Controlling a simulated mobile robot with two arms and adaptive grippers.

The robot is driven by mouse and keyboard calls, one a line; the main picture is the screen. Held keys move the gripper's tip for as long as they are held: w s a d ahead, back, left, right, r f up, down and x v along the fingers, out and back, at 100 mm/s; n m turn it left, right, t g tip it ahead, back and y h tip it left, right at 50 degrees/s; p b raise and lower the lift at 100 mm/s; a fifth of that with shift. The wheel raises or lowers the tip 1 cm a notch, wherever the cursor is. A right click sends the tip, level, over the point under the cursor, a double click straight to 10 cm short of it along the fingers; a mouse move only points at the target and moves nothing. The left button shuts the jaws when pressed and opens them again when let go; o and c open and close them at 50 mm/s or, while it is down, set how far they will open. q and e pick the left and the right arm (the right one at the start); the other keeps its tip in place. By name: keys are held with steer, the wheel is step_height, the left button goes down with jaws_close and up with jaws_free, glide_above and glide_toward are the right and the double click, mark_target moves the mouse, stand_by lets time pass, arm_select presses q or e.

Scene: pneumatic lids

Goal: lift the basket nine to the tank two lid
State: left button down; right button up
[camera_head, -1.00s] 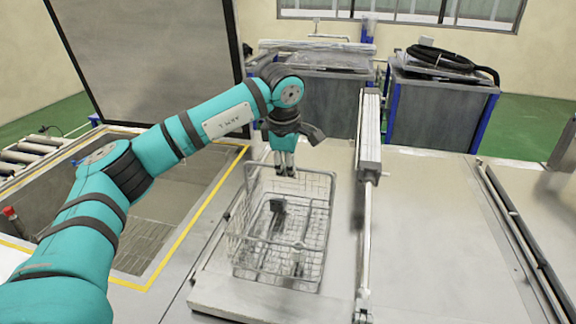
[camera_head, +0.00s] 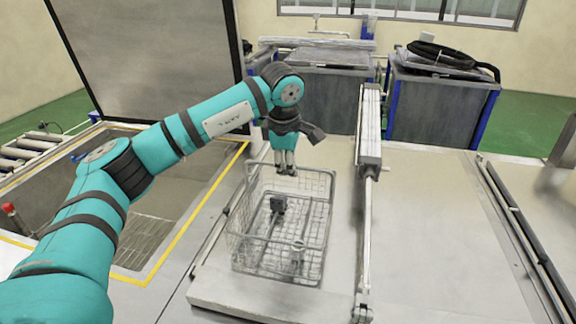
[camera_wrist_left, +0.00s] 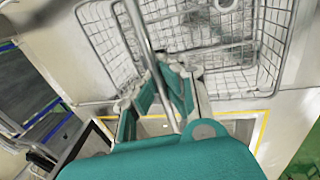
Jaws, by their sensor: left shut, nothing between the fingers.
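The wire basket (camera_head: 281,236) stands on a flat grey lid (camera_head: 240,296) in the middle of the head view. A small dark part and a pale part show inside it. My left gripper (camera_head: 285,170) points down at the basket's far rim and is shut with nothing held. In the left wrist view the left gripper (camera_wrist_left: 160,95) shows close to the basket's wire wall (camera_wrist_left: 215,84), and a thin metal bar crosses in front of its fingers. Whether the fingers touch the rim is unclear. My right gripper is not in view.
A metal cylinder and rail (camera_head: 369,150) rise right of the basket. An open tank with a yellow edge (camera_head: 196,232) lies to the left. Dark grey tanks (camera_head: 440,112) stand at the back. The flat lid on the right (camera_head: 440,235) is clear.

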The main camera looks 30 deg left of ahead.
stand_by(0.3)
arm_select(q)
steer(key=c, duration=1.4)
jaws_free()
steer(key=shift+s, duration=0.1)
steer(key=shift+c, duration=0.2)
steer(key=shift+o, duration=0.2)
steer(key=shift+f, duration=0.2)
steer(key=w+p+v, duration=0.1)
steer(key=p+v, duration=0.4)
steer(key=v, duration=0.7)
steer(key=w+a+r+p+v, duration=0.1)
steer(key=p+v, duration=0.5)
steer(key=v, duration=0.6)
steer(key=shift+w, duration=0.55)
steer(key=shift+f, duration=0.15)
